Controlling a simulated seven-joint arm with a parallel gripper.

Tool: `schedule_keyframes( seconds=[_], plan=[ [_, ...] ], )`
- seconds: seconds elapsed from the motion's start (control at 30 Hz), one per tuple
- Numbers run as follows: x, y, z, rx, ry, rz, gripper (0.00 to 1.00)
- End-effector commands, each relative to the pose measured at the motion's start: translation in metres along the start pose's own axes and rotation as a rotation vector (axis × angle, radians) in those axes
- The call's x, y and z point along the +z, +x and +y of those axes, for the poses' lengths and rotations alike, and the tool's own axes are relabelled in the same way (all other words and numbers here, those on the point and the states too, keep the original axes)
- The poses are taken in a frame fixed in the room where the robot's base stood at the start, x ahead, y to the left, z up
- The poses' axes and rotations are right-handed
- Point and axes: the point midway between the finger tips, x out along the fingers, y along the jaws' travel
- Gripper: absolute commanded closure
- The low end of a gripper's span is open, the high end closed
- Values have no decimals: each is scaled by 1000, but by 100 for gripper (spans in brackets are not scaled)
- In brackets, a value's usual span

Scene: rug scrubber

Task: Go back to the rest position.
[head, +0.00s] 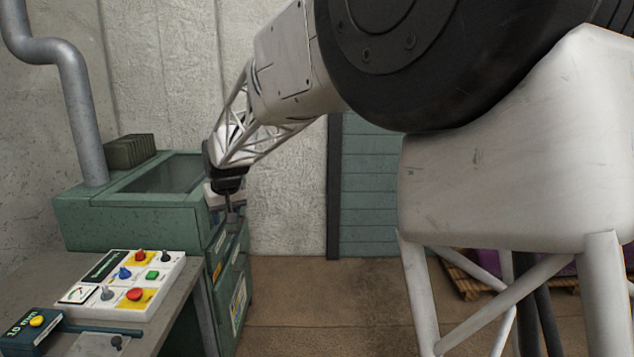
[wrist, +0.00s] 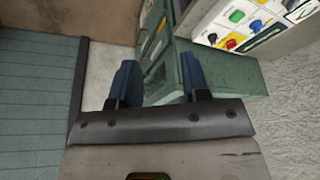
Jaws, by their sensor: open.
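My gripper (head: 230,212) hangs at the end of my outstretched arm in the head view, in front of the right end of the green machine (head: 125,215). Its fingers are small and dark there, and I cannot tell its exact distance from the machine. In the wrist view my gripper (wrist: 160,83) shows two blue fingers spread apart with nothing held between them. The green machine (wrist: 225,75) shows beyond and to the right of the fingers.
A control panel (head: 122,283) with coloured buttons lies on a grey table (head: 185,325) at the lower left, beside a small dark box with a yellow button (head: 35,326). A grey pipe (head: 80,120) rises from the machine. Brown floor (head: 320,300) is open right of the machine.

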Motion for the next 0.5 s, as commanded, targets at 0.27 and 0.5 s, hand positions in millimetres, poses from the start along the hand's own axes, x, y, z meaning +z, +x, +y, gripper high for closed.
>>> schedule_keyframes(
  seconds=[0.27, 0.5],
  plan=[
    [66, -48, 50, 25, 74, -13, 57],
    [125, -83, 84, 45, 135, -23, 57]
  ],
)
